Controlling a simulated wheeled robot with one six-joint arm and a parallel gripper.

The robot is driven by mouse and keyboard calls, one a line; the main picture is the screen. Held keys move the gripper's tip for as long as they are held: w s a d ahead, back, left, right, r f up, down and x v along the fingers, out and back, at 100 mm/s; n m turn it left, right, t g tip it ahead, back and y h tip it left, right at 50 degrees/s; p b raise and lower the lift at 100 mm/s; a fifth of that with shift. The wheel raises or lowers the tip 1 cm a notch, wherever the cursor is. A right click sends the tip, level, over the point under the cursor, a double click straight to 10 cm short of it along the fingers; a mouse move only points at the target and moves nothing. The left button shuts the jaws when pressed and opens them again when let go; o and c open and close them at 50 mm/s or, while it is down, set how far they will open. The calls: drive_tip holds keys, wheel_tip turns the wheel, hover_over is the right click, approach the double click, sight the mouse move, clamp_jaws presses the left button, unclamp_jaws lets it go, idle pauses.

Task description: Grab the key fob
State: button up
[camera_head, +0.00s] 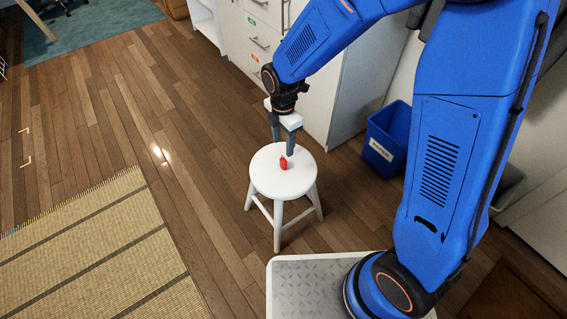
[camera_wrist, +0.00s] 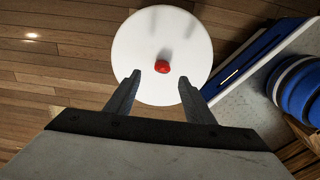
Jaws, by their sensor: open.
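A small red key fob (camera_head: 283,163) lies on the round white seat of a stool (camera_head: 290,185). In the wrist view the red fob (camera_wrist: 162,66) is near the middle of the white seat (camera_wrist: 140,40), a little beyond and between my two fingertips. My gripper (camera_head: 283,146) is above the stool and points down, with its fingers apart. In the wrist view my gripper (camera_wrist: 160,80) is open and nothing is between its fingers. I cannot tell the exact height of the fingertips above the seat.
A blue bin (camera_head: 388,138) stands on the floor right of the stool. White drawer cabinets (camera_head: 255,40) are behind it. A striped woven rug (camera_head: 95,250) lies at the left. The wooden floor (camera_head: 120,110) between is clear.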

sight(283, 156)
drive_tip(key=shift+s+f, duration=0.15)
drive_tip(key=shift+f, duration=1.65)
drive_tip(key=shift+s+f, duration=0.15)
drive_tip(key=shift+f, duration=1.65)
drive_tip(key=c, duration=1.1)
drive_tip(key=shift+r, duration=0.15)
